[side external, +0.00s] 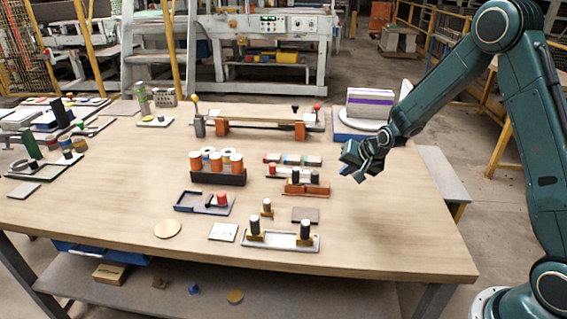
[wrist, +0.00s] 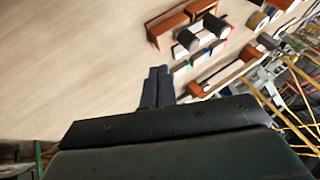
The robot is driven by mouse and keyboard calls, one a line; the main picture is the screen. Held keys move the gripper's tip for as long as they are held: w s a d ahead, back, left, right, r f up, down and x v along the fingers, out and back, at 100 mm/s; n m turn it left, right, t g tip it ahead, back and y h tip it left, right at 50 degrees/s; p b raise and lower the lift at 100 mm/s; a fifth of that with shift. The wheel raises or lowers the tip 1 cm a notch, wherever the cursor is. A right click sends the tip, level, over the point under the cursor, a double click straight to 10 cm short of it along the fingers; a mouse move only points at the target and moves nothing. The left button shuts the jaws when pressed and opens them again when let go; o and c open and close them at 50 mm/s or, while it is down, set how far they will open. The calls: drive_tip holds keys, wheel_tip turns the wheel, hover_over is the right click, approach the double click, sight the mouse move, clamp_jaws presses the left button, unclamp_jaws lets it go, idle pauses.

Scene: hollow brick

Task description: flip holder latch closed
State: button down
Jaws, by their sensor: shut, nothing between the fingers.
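My gripper (side external: 352,172) is shut and empty, in the air over the right part of the table. In the wrist view its two dark fingers (wrist: 158,86) lie side by side. I cannot tell for certain which piece is the holder latch. A blue tray (side external: 186,207) with a dark bar and a red knob (side external: 222,198) lies left of the middle. An orange-brown holder (side external: 306,190) with black cylinders by it is nearer my gripper; it also shows in the wrist view (wrist: 168,28). My gripper appears apart from both.
A dark rack of orange-and-white spools (side external: 218,179) stands mid-table. A grey tray with black-topped posts (side external: 304,230) lies at the front. A long fixture (side external: 255,127) and a white-and-purple block (side external: 370,103) stand at the back. The table's right front is clear.

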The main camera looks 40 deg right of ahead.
drive_tip(key=shift+v, duration=2.65)
drive_tip(key=shift+s+r, duration=0.1)
drive_tip(key=s+a+r+n, duration=0.5)
drive_tip(key=s+a+r, duration=0.2)
drive_tip(key=s+r, duration=0.55)
drive_tip(key=s+a+r+n+g, duration=0.1)
drive_tip(key=s+a+r+n, duration=0.1)
drive_tip(key=s, duration=0.6)
drive_tip(key=s+a+r+n, duration=0.2)
drive_tip(key=s+r+n, duration=0.1)
drive_tip(key=s, duration=0.6)
drive_tip(key=shift+g+y, duration=0.3)
drive_tip(key=shift+g, duration=0.1)
drive_tip(key=shift+s, duration=0.1)
